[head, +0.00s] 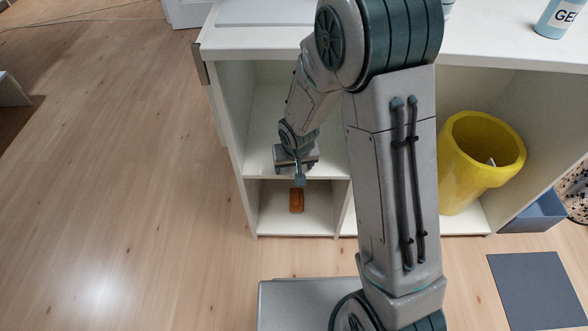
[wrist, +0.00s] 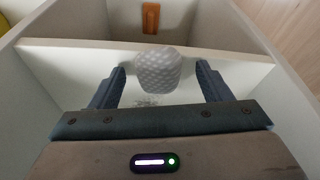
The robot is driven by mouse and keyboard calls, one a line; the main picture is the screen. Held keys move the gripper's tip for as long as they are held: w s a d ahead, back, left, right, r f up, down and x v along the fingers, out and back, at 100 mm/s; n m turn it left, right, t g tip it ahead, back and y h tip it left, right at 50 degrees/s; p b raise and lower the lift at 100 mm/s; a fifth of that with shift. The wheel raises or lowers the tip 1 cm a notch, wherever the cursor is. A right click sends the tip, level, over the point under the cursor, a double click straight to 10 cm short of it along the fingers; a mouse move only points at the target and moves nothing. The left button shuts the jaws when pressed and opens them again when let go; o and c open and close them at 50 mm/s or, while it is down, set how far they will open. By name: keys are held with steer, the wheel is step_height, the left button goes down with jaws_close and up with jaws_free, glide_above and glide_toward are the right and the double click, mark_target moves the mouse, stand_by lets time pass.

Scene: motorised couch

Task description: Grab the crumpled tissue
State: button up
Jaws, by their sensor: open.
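A pale grey, dimpled, rounded lump, which looks like the crumpled tissue (wrist: 158,70), sits on the upper shelf board near its front edge in the wrist view. My gripper (wrist: 160,68) is open, with one blue-grey finger on each side of the lump and a visible gap on both sides. The lump's lower part shows between the fingers, above the gripper's palm. In the head view my gripper (head: 299,181) is inside the left bay of the white shelf unit, and the lump cannot be made out there.
The shelf board (wrist: 70,56) lies close under the fingers, with side walls on both sides. An orange-brown object (head: 297,200) lies in the lower compartment. A yellow bin (head: 466,180) stands in the right bay with a small white thing inside. Open wooden floor lies left.

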steer(key=c, duration=1.1)
steer(key=shift+o, duration=0.2)
steer(key=shift+r, duration=0.15)
